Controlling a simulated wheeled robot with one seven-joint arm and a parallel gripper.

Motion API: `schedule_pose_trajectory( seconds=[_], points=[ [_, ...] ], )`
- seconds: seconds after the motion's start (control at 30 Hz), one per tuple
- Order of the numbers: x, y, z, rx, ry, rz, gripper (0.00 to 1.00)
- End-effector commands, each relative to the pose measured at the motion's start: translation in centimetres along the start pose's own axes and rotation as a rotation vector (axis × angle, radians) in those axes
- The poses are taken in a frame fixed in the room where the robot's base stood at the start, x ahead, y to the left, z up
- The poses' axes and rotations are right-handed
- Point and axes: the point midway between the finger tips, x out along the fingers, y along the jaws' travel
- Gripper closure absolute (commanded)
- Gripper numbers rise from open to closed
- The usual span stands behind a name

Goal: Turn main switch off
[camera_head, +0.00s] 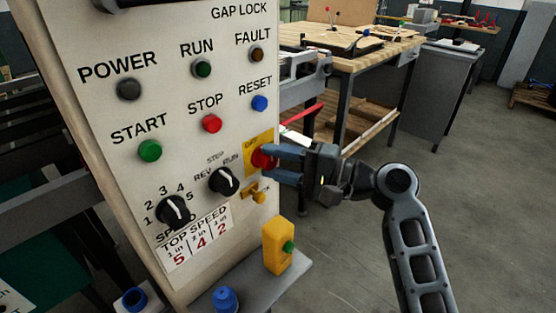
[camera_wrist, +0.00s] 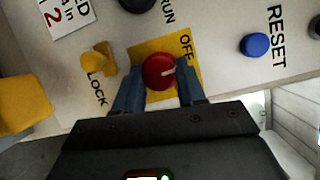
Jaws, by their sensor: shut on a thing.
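The main switch (camera_head: 262,158) is a red rotary knob on a yellow plate at the right edge of the control panel. It also shows in the wrist view (camera_wrist: 158,71), with a pale pointer mark on its right side and the word OFF on the plate above right of it. My gripper (camera_head: 275,164) reaches the knob from the right. In the wrist view its two blue fingers (camera_wrist: 158,92) sit on either side of the knob, closed on it. The left finger partly covers the yellow plate (camera_wrist: 150,50).
A yellow lock tab (camera_head: 254,193) sits just below the switch. A blue reset button (camera_head: 260,103) and a red stop button (camera_head: 212,123) are above.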

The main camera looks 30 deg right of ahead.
Motion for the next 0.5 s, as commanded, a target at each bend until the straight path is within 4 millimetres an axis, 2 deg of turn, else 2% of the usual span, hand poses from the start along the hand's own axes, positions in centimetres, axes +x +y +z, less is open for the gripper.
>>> schedule_pose_trajectory(
  seconds=[0.2,0.5],
  points=[
    [0.35,-0.15,0.25,-0.141,0.002,0.061,0.91],
    [0.37,-0.14,0.29,-0.250,0.009,0.107,0.91]
  ],
)
